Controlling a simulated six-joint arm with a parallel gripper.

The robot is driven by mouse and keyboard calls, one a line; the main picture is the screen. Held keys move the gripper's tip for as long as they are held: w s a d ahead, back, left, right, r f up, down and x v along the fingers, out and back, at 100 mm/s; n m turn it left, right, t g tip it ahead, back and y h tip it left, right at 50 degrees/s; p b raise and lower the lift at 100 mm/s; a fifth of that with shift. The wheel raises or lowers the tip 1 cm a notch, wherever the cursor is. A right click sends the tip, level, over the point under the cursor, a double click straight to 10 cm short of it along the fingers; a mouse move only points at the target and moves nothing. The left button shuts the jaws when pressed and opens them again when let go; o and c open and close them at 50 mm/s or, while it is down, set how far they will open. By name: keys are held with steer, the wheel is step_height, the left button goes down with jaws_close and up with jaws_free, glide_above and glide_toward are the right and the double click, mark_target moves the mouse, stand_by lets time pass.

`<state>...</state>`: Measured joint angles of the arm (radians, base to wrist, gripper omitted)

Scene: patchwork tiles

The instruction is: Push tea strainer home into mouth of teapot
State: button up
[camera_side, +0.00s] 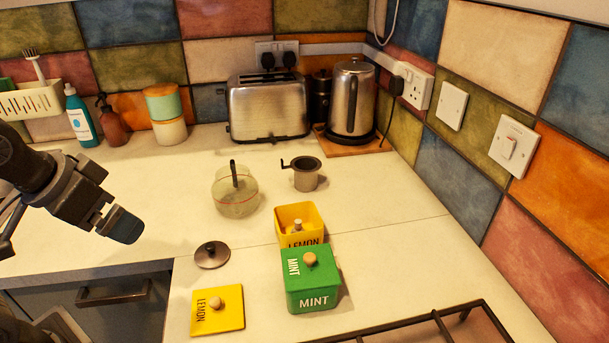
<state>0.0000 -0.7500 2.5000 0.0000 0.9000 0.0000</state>
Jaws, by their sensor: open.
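The teapot (236,204) is clear glass with a dark handle and stands upright in the middle of the counter. The tea strainer (307,180) is a small grey cup with a dark side handle. It stands on the counter to the right of the teapot, apart from it. A dark round lid with a knob (212,256) lies flat in front of the teapot. My gripper (122,227) is at the left, above the counter's front edge, well away from both teapot and strainer. It is open and holds nothing that I can see.
An open yellow LEMON tin (291,240) and a closed green MINT tin (311,291) stand in front of the strainer. The yellow LEMON lid (217,318) lies at the front. A toaster (268,108) and kettle (352,100) stand behind. The counter left of the teapot is clear.

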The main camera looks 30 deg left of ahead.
steer(key=c, duration=1.2)
steer(key=w+r+n, duration=0.2)
steer(key=w+r, duration=0.3)
steer(key=w, duration=0.2)
steer(key=n+g+y, duration=0.3)
steer(key=n, duration=0.5)
glide_above(282, 160)
steer(key=s+d, duration=0.2)
step_height(282, 160, down, 11)
steer(key=shift+w+x, duration=0.2)
steer(key=shift+x, duration=2.85)
